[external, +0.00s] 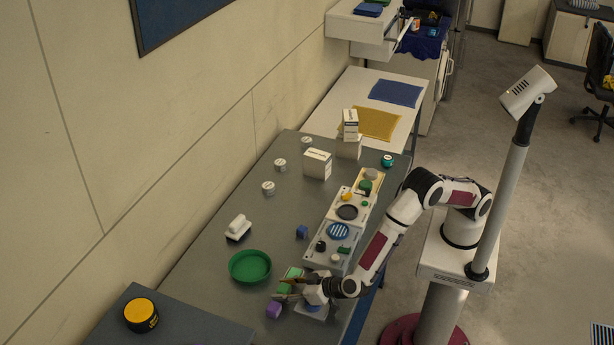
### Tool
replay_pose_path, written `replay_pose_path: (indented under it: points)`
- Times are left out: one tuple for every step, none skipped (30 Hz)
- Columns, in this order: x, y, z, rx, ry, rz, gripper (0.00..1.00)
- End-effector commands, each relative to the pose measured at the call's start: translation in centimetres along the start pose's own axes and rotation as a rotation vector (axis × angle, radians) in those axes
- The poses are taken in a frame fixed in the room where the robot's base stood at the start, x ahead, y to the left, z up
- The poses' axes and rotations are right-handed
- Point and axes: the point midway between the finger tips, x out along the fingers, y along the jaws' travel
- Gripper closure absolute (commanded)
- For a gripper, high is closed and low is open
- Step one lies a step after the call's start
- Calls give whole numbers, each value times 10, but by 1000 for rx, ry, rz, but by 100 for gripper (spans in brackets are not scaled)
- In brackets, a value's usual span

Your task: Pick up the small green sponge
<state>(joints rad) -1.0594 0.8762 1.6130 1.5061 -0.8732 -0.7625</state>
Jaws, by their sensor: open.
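A small green block that looks like a sponge (293,272) lies on the grey table in front of the white tray. My gripper (284,289) is low at the near end of the table, its dark fingers beside and partly over this green block. The jaws are open; whether they stand around the block or only near it cannot be told from this view. A smaller, flat dark-green piece (343,250) lies on the tray. Which green piece is the small sponge is not certain.
A green round dish (250,266) stands left of my gripper, and a purple block (274,309) lies just below it. A blue cube (302,231), a white-handled brush (238,228) and white boxes (317,164) stand farther back.

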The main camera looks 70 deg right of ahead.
Motion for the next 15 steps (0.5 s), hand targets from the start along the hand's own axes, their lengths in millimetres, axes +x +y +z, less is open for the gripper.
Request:
replay_pose_path:
  points:
    - [0, 0, 0, 0, 0, 0, 60]
    - [0, 0, 0, 0, 0, 0, 65]
    - [0, 0, 0, 0, 0, 0, 75]
    - [0, 0, 0, 0, 0, 0, 80]
    - [0, 0, 0, 0, 0, 0, 80]
    - [0, 0, 0, 0, 0, 0, 80]
    - [0, 0, 0, 0, 0, 0, 80]
    - [0, 0, 0, 0, 0, 0, 80]
    - [0, 0, 0, 0, 0, 0, 80]
    - [0, 0, 0, 0, 0, 0, 80]
    - [0, 0, 0, 0, 0, 0, 80]
    - [0, 0, 0, 0, 0, 0, 80]
    - [0, 0, 0, 0, 0, 0, 80]
    - [0, 0, 0, 0, 0, 0, 80]
    - [0, 0, -1, 0, 0, 0, 80]
